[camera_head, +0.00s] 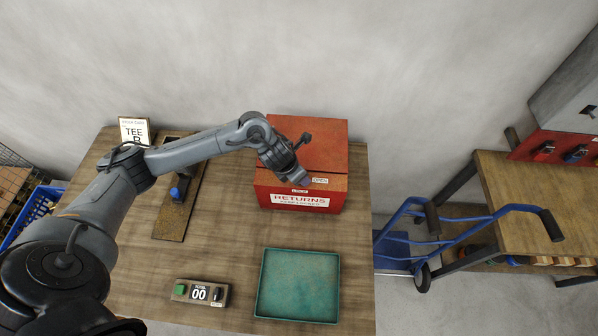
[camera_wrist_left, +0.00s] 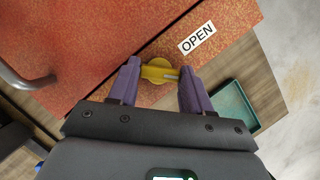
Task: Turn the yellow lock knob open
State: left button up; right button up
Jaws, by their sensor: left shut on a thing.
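The yellow lock knob (camera_wrist_left: 158,71) shows in the left wrist view on the red-orange returns box (camera_wrist_left: 120,45), beside a white OPEN label (camera_wrist_left: 197,38). The purple fingers of my left gripper (camera_wrist_left: 157,85) stand on either side of the knob and are shut on it. A pale mark on the knob points toward the right finger. In the head view my left gripper (camera_head: 297,176) is at the front top edge of the red box (camera_head: 325,145) and hides the knob. My right gripper is not in view.
A teal tray (camera_head: 298,252) lies in front of the box. A counter with a green button (camera_head: 201,292) sits to its left. A brown board with a blue knob (camera_head: 178,192) and a sign (camera_head: 134,130) are at the left. A blue hand truck (camera_head: 420,236) stands right of the table.

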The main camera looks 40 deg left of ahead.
pick_arm(q)
jog(key=n+p, duration=0.1)
jog(key=n+y+p, duration=0.1)
jog(key=shift+d+r+n, duration=0.15)
jog(key=shift+r+n, duration=0.15)
jog(key=shift+n, duration=0.1)
jog(key=n+y+p, duration=0.1)
jog(key=n+p, duration=0.2)
jog(key=shift+d+n, duration=0.1)
jog(key=shift+n, duration=0.2)
jog(key=shift+w+n+g+y+p, duration=0.1)
jog(key=shift+n+g+y+p, duration=0.3)
jog(key=shift+n+p, duration=0.65)
jog(key=shift+f+n+y+p, duration=0.15)
jog(key=shift+n+y+p, duration=0.25)
jog(key=shift+n+p, duration=0.2)
jog(key=shift+f, duration=0.1)
jog(key=o, duration=1.1)
jog(key=shift+c, duration=0.2)
